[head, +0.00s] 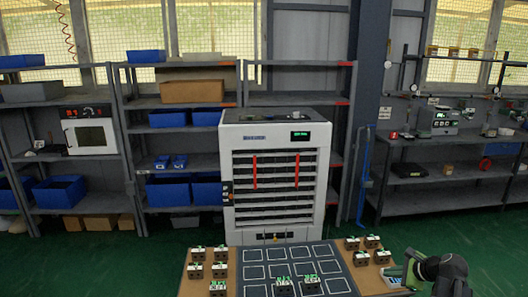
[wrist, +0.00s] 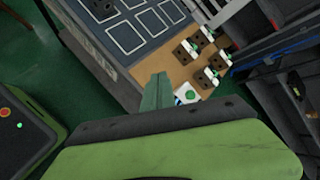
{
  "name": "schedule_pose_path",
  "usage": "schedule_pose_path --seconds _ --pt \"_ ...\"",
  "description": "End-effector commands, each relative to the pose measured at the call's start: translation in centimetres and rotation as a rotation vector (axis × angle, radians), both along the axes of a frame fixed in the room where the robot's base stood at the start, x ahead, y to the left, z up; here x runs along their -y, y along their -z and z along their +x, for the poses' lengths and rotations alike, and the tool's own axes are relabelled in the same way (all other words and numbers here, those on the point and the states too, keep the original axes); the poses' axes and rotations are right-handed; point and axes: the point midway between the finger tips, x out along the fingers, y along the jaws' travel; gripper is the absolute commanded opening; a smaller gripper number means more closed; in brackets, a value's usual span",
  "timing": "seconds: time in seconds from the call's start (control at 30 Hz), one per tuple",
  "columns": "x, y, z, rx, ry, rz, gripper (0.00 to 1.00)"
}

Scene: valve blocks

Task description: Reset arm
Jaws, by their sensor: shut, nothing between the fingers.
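My arm reaches in at the lower right of the head view, with my gripper (head: 410,268) beside the right edge of the table. In the wrist view my gripper (wrist: 157,88) shows as two green fingers, shut together with nothing between them. Its tips are at the table's edge, left of a small white box with a green button (wrist: 189,96). The table (head: 203,288) has a dark mat (head: 309,251) with white outlined squares. Two valve blocks (head: 283,287) stand on the mat's front squares.
Several valve blocks (head: 220,270) stand left of the mat, and several more (head: 371,242) stand at its right. A white cabinet (head: 277,175) stands behind the table. Shelves line the back. Green floor (head: 460,235) is open to the right.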

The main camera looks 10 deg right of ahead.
Motion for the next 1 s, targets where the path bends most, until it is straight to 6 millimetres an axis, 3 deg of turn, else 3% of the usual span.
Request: schedule_pose_path --seconds 0.17,0.27,0.33,0.4,0.5,0.6,0.7,0.8,1.0 --pt "-7.3 0.2 3.8 -0.01 -0.123 -0.011 0.0" --pt "-13.2 0.7 5.7 -0.034 -0.228 -0.033 0.0" --pt "-18.6 1.4 6.7 -0.06 -0.336 -0.071 0.0" --pt "-24.4 2.2 7.0 -0.087 -0.478 -0.137 0.0" --pt "-31.6 3.5 6.2 -0.12 -0.7 -0.257 0.0" --pt "-36.9 4.7 4.6 -0.144 -0.921 -0.389 0.0" --pt "-40.6 5.7 2.5 -0.165 -1.148 -0.528 0.0" --pt "-42.2 6.6 -0.1 -0.195 -1.407 -0.692 0.0" --pt "-38.5 7.2 -3.1 -0.261 -1.758 -0.885 0.0"
